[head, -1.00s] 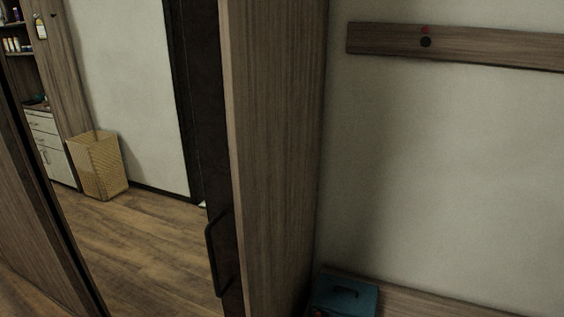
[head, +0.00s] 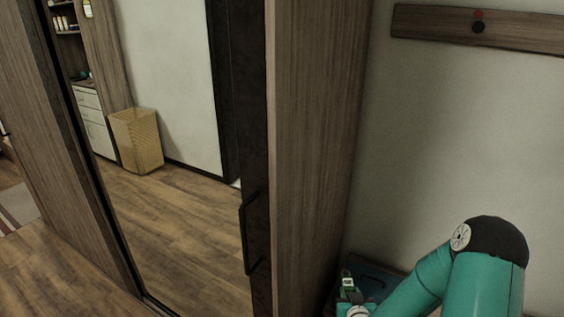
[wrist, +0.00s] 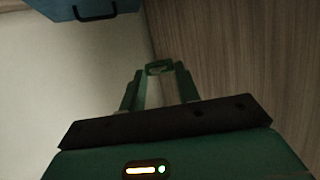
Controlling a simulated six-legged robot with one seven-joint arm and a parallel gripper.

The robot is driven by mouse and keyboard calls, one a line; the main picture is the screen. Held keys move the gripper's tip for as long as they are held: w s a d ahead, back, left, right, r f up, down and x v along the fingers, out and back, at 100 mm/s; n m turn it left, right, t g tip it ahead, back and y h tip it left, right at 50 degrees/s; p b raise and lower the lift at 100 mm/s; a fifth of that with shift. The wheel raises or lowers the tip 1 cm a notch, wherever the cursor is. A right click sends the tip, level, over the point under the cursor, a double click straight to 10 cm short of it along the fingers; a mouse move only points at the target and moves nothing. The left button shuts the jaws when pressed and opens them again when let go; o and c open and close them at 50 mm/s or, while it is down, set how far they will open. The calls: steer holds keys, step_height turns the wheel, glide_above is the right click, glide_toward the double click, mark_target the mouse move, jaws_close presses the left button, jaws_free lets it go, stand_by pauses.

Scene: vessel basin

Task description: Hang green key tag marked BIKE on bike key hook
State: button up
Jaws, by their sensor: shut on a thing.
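My gripper (head: 347,284) is low in the head view, beside the wooden panel and in front of the blue box. In the wrist view my gripper (wrist: 158,76) has its green fingers closing on a small dark green piece, the green key tag (wrist: 158,67). Its BIKE marking cannot be read. A wooden wall rail (head: 430,23) is at the upper right of the head view, well above my gripper. It carries a red round piece (head: 478,15) and a black round piece (head: 478,27). I cannot tell which, if either, is the bike key hook.
A blue box (head: 378,277) with a black handle is behind my gripper; it also shows in the wrist view (wrist: 110,12). A tall wooden panel (head: 315,140) and a mirrored door with a black handle (head: 247,235) stand left. A wicker basket (head: 137,140) shows in the mirror.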

steer(key=a+r+y, duration=0.1)
steer(key=a+r, duration=0.1)
steer(key=a, duration=0.4)
steer(key=shift+w+a+n, duration=0.25)
steer(key=shift+a+n, duration=0.05)
steer(key=shift+a, duration=0.1)
steer(key=shift+s, duration=0.15)
